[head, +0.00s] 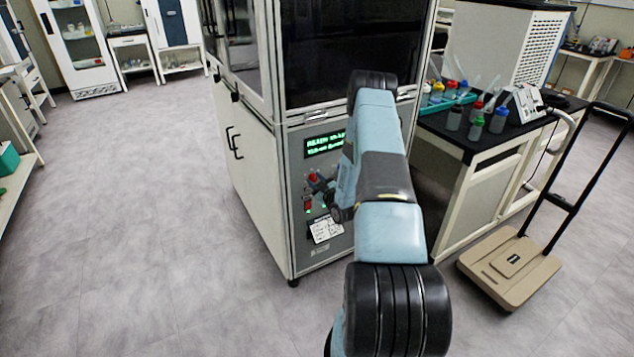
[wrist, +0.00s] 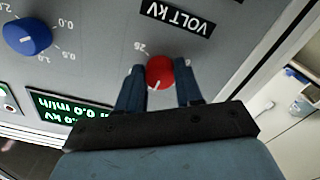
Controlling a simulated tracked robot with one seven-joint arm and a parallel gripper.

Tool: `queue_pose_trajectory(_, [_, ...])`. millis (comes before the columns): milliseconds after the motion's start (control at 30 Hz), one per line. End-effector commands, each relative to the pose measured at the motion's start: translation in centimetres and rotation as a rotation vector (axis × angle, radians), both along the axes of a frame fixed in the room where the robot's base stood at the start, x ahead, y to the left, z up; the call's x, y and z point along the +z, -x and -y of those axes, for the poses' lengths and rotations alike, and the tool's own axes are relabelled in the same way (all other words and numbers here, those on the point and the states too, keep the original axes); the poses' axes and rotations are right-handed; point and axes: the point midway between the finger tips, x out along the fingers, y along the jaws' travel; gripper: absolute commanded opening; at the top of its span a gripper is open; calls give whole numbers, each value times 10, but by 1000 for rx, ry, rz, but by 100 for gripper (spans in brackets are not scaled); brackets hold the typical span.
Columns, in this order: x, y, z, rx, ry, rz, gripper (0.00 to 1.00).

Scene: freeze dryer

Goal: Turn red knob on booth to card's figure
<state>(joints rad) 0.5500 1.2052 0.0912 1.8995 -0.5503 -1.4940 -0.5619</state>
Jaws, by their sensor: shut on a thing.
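The red knob (wrist: 160,71) sits on the grey booth panel below an upside-down "VOLT kV" label (wrist: 189,22) in the wrist view. A white pointer mark on it points down and slightly left in that picture. My gripper (wrist: 160,84) has one dark blue finger on each side of the knob and is shut on it. In the head view the knob (head: 312,177) is small and partly hidden by my gripper. The white card (head: 326,229) is on the panel below; its writing is too small to read.
A blue knob (wrist: 28,37) with its own scale is on the same panel. A green-lit display (head: 325,145) is above the knob in the head view. A black-topped bench (head: 455,137) with bottles and a flat trolley (head: 510,265) stand right; floor at left is clear.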

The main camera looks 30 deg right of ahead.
Motion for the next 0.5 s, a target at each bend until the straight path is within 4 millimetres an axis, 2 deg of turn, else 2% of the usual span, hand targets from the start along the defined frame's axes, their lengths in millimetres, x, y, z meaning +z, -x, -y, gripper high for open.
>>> queue_pose_trajectory(500, [-4, 3, 1, -5, -490, -24, 5])
